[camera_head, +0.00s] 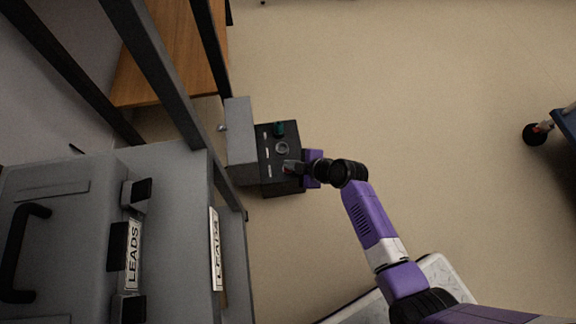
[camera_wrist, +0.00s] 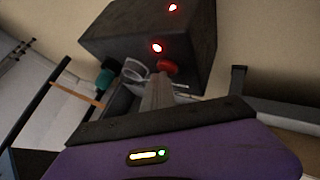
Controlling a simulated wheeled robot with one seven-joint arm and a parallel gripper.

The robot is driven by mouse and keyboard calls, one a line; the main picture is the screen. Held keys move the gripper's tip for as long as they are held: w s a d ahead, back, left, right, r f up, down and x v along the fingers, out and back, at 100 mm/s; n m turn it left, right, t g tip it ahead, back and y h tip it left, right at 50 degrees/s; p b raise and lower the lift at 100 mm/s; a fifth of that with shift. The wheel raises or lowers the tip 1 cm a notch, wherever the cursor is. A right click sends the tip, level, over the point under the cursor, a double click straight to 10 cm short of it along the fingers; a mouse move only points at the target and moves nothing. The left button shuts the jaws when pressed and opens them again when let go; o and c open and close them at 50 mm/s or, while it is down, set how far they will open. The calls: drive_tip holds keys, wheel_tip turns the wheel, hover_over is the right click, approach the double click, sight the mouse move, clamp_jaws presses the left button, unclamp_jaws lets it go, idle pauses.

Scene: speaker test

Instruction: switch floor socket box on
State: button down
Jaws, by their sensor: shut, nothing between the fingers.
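The floor socket box (camera_head: 266,180) stands on the floor left of centre in the head view. It has a dark panel with a teal knob (camera_head: 279,128), a grey ring (camera_head: 282,148) and pale labels. A grey part adjoins its left side. In the wrist view the dark box (camera_wrist: 120,35) shows two glowing red lights (camera_wrist: 157,47) and a red rounded part (camera_wrist: 167,66). My gripper (camera_head: 289,167) is shut and empty at the panel's lower part. Its fingertips (camera_wrist: 160,78) are close to the red part; I cannot tell whether they touch it.
A grey case (camera_head: 70,230) labelled LEADS sits on a grey surface at lower left. Dark frame posts (camera_head: 160,70) and a wooden surface (camera_head: 175,45) are at upper left. A blue wheeled thing (camera_head: 566,125) is at the right edge. The floor between is clear.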

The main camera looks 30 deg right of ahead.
drive_tip(key=shift+r, duration=0.5)
wheel_tip(320, 180, up, 6)
drive_tip(key=p, duration=0.5)
idle(0.5)
